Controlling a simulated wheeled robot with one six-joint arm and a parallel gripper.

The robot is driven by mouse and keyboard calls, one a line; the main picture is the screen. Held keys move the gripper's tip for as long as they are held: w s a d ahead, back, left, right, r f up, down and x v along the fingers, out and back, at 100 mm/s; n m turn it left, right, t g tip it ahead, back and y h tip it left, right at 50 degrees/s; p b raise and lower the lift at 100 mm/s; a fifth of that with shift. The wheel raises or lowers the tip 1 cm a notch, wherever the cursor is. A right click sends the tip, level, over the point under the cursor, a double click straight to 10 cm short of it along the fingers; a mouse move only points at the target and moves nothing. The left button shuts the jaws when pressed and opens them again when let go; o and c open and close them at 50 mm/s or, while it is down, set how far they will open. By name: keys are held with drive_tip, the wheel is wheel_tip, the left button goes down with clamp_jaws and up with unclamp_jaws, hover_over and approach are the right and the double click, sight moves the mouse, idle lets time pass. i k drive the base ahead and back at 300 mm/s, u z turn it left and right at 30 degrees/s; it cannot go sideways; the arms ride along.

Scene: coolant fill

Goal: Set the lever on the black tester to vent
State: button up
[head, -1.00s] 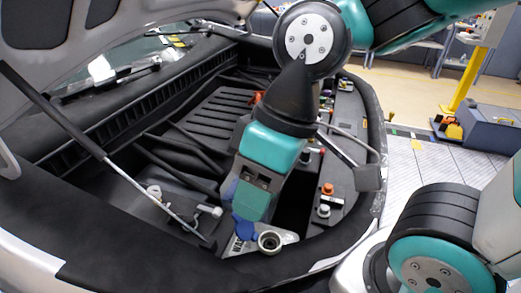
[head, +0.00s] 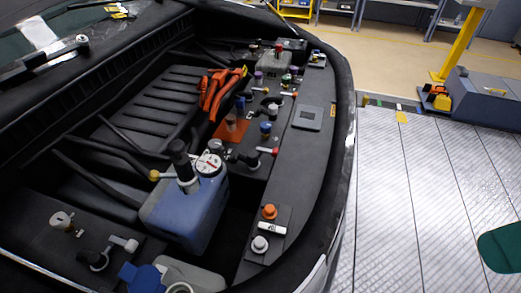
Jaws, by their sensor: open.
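A black upright tester (head: 180,155) stands on a pale neck on top of a blue box-shaped tank (head: 185,213). A round white gauge (head: 209,164) with a red mark sits beside it on the right. A lever with a yellow ball end (head: 155,175) sticks out to the left at the tester's base. Any lever markings are too small to read. My gripper is not in view.
A blue cap (head: 140,277) and an open filler neck (head: 180,288) are at the front. An orange knob (head: 269,211) and a white knob (head: 260,244) stand on the right ledge.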

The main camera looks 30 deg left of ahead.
sight(154, 175)
drive_tip(key=z, duration=1.4)
drive_tip(key=k, duration=2.8)
drive_tip(key=u, duration=1.7)
drive_tip(key=i, duration=0.5)
drive_tip(key=u, duration=0.05)
